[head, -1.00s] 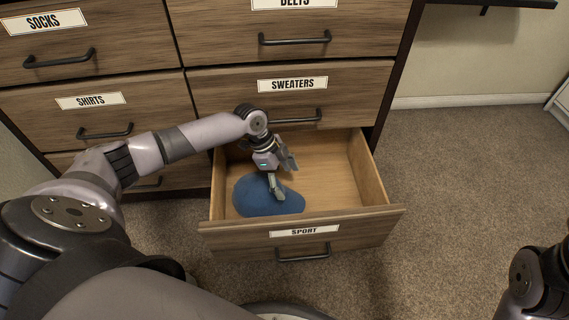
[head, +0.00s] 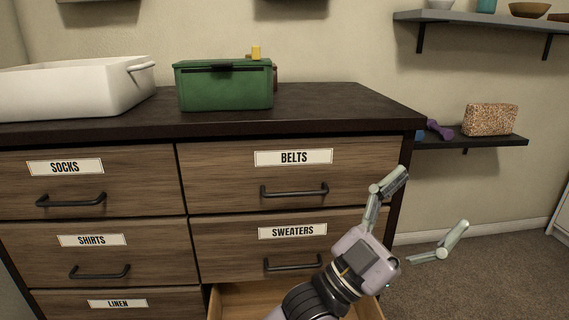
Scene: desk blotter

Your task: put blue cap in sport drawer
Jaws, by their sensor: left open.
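The open sport drawer (head: 240,302) shows only in part at the bottom edge of the head view, below the sweaters drawer (head: 225,248). Its front, label and most of its inside are out of view. The blue cap is not in view now; a second ago it lay inside the sport drawer. My left gripper (head: 431,200) is raised at the right of the dresser, with its fingers spread wide apart and nothing between them. My right gripper is not in view.
The belts drawer (head: 225,174) and the left-column drawers are shut. A white tub (head: 75,92) and a green box (head: 225,92) stand on the dresser top. A wall shelf (head: 480,142) with a speckled box (head: 490,119) is at right. Carpet (head: 480,280) lies clear below.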

